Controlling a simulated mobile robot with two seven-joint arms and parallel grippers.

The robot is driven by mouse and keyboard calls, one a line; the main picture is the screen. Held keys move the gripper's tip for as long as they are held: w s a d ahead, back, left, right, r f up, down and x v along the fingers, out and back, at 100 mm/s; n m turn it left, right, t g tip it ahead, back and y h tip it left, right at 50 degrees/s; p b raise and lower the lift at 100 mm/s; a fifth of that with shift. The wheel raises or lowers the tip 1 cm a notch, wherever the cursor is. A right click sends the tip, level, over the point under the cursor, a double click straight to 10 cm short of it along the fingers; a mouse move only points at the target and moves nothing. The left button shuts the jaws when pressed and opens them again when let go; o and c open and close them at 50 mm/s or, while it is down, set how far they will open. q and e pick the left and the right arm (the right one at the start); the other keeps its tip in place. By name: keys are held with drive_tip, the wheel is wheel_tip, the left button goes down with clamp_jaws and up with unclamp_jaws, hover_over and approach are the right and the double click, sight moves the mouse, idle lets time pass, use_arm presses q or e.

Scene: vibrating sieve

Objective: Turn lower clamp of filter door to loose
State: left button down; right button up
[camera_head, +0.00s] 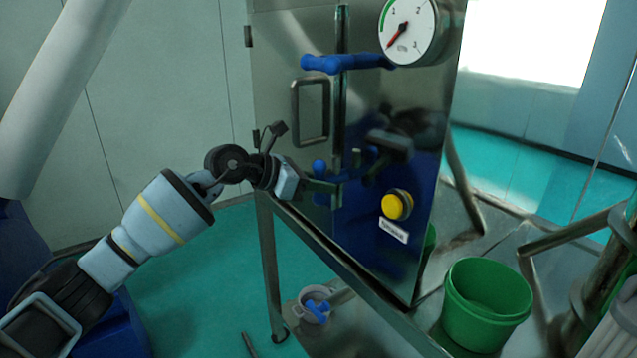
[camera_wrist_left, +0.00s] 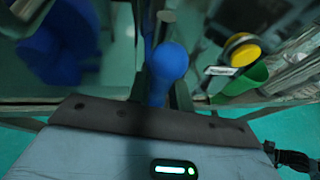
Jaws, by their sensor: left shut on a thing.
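The filter door is a shiny metal panel with a bar handle (camera_head: 311,110). The lower clamp (camera_head: 320,167) is a blue handle with a rounded end at the door's lower edge side. My left gripper (camera_head: 334,182) reaches it from the left and is shut on it. The left wrist view shows the blue rounded end (camera_wrist_left: 168,65) between the dark fingers. The rest of the clamp is partly hidden by the gripper. The upper clamp (camera_head: 345,63) is blue and lies roughly level across the door seam. My right gripper is not in view.
A pressure gauge (camera_head: 407,30) sits at the top right of the cabinet, and a yellow button (camera_head: 397,205) is right of the lower clamp. A green bucket (camera_head: 486,300) stands at lower right. A metal frame edge (camera_head: 330,255) runs below the cabinet.

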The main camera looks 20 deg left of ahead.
use_arm(q)
drive_tip(key=shift+r, duration=0.35)
drive_tip(key=c, duration=1.5)
unclamp_jaws()
drive_tip(key=shift+o, duration=1.1)
drive_tip(key=shift+w+f, duration=0.1)
drive_tip(key=shift+f, duration=0.15)
drive_tip(key=v, duration=0.7)
drive_tip(key=shift+s+a+r, duration=0.15)
drive_tip(key=shift+s+a, duration=0.05)
drive_tip(key=shift+s, duration=0.1)
